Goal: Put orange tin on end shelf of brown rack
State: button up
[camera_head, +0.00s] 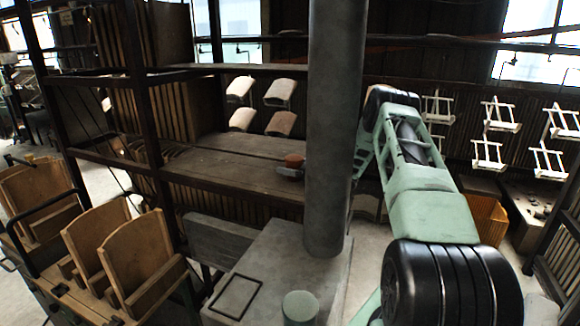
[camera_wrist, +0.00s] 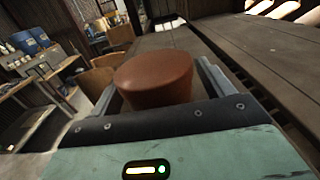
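The orange tin (camera_wrist: 155,80) is a short, round, orange-brown tin with a smooth flat top. In the wrist view it sits between the two grey fingers of my gripper (camera_wrist: 158,86), with a finger close against each side. My gripper looks shut on it; the lower part of the tin is hidden behind the gripper body. In the head view the tin (camera_head: 294,160) shows small, just right of the middle of the brown rack's wooden shelf (camera_head: 235,165). My gripper is partly hidden there by the grey column. I cannot tell whether the tin touches the shelf.
Dark rack posts (camera_head: 145,100) stand left of the shelf, and an upper rail crosses above it. Pale curved panels (camera_head: 280,92) hang behind. A wooden-backed cart (camera_head: 135,260) stands front left. Blue drums (camera_wrist: 28,42) stand on a table far left in the wrist view. The shelf boards look mostly bare.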

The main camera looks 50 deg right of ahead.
jog(key=shift+r, duration=0.1)
jog(key=shift+s+d, duration=0.1)
jog(key=b+v, duration=0.4)
jog(key=v, duration=0.6)
jog(key=shift+s+d, duration=0.1)
jog(key=shift+s, duration=0.1)
jog(key=shift+s+d, duration=0.15)
jog(key=shift+s, duration=0.45)
